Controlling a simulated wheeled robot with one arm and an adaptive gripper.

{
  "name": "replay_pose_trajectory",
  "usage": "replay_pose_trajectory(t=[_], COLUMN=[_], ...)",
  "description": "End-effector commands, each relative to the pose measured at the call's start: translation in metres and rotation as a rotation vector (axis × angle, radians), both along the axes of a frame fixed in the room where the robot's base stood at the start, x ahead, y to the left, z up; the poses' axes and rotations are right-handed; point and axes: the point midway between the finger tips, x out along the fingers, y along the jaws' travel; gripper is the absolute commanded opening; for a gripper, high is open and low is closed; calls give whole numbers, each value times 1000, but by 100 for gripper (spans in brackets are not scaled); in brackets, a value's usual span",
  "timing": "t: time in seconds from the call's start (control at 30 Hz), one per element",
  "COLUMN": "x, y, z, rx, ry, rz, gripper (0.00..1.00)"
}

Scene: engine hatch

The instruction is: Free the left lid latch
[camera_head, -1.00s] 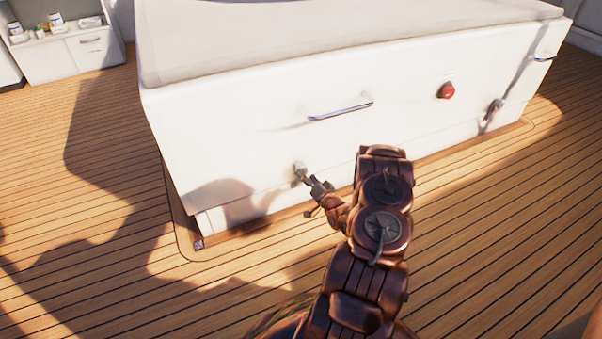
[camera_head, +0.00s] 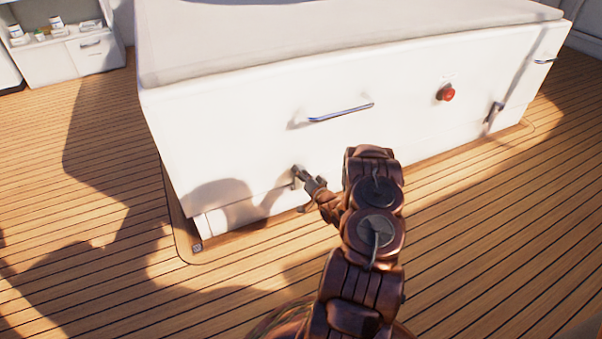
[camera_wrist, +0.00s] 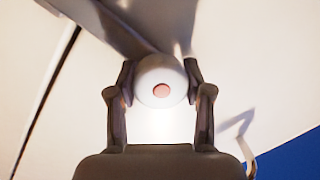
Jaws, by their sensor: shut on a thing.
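The left lid latch (camera_head: 296,177) is a small metal fitting low on the white front of the engine hatch lid (camera_head: 240,140). My gripper (camera_head: 308,180) is at this latch. In the wrist view, the fingers of my gripper (camera_wrist: 160,90) are closed on either side of the latch's round white end (camera_wrist: 160,72), which has a pinkish centre. A grey metal bar (camera_wrist: 115,25) of the latch runs behind it to the upper left. The right latch (camera_head: 494,113) is on the same front, far to the right. In the head view my gripper partly hides the left latch.
A metal handle (camera_head: 340,113) and a red knob (camera_head: 446,93) stick out from the lid front above my gripper. The wooden deck (camera_head: 480,240) around the hatch is clear. A white cabinet (camera_head: 70,50) with small items stands at the back left.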

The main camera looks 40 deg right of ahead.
Motion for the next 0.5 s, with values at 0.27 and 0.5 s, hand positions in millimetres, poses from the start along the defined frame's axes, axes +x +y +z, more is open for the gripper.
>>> replay_pose_trajectory(t=[0.27, 0.5], x=[0, 0], y=[0, 0], z=[0, 1], rx=[0, -21], ry=[-1, 7], rz=[1, 1], gripper=[16, 16])
